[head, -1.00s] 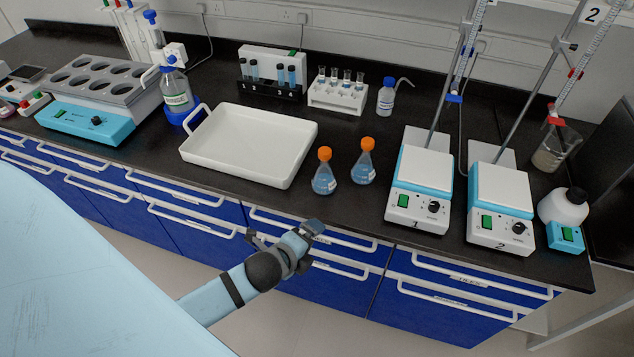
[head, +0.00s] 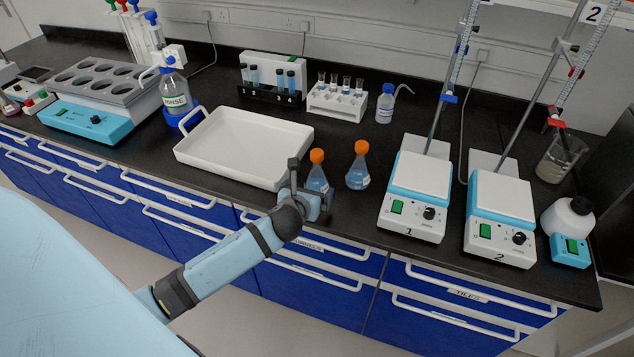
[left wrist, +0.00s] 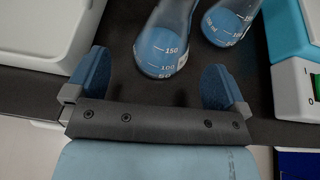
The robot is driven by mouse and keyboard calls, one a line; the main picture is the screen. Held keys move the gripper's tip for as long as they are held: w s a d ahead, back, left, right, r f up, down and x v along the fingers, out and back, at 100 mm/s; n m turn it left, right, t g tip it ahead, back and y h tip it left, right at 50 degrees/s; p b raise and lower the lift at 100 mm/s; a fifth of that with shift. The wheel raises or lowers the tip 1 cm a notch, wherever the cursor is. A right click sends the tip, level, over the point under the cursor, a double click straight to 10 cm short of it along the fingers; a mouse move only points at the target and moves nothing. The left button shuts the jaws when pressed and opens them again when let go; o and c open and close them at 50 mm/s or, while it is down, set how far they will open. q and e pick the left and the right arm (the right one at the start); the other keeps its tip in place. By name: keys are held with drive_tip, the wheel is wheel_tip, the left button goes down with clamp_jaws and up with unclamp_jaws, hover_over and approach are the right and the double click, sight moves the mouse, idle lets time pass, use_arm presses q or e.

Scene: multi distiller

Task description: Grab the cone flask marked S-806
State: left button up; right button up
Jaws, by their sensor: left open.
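Two cone flasks with blue liquid and orange caps stand upright on the black bench. The left flask (head: 317,171) is partly hidden behind my left gripper (head: 314,184); the right flask (head: 358,176) stands clear beside it. I cannot read S-806 on either. In the left wrist view, my left gripper (left wrist: 156,72) is open and empty, its blue fingers spread wide. The left flask (left wrist: 163,48) is just ahead, between the finger directions. The right flask (left wrist: 232,20) is beyond the right finger. My right gripper is not in view.
A white tray (head: 183,152) lies left of the flasks. Hotplate 1 (head: 412,215) and hotplate 2 (head: 500,230) stand to the right. The bench's front edge lies below my gripper.

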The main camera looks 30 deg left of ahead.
sight(314, 186)
use_arm(q)
drive_tip(key=x, duration=0.5)
drive_tip(key=shift+w, duration=0.5)
drive_tip(key=shift+r, duration=0.1)
drive_tip(key=c, duration=0.9)
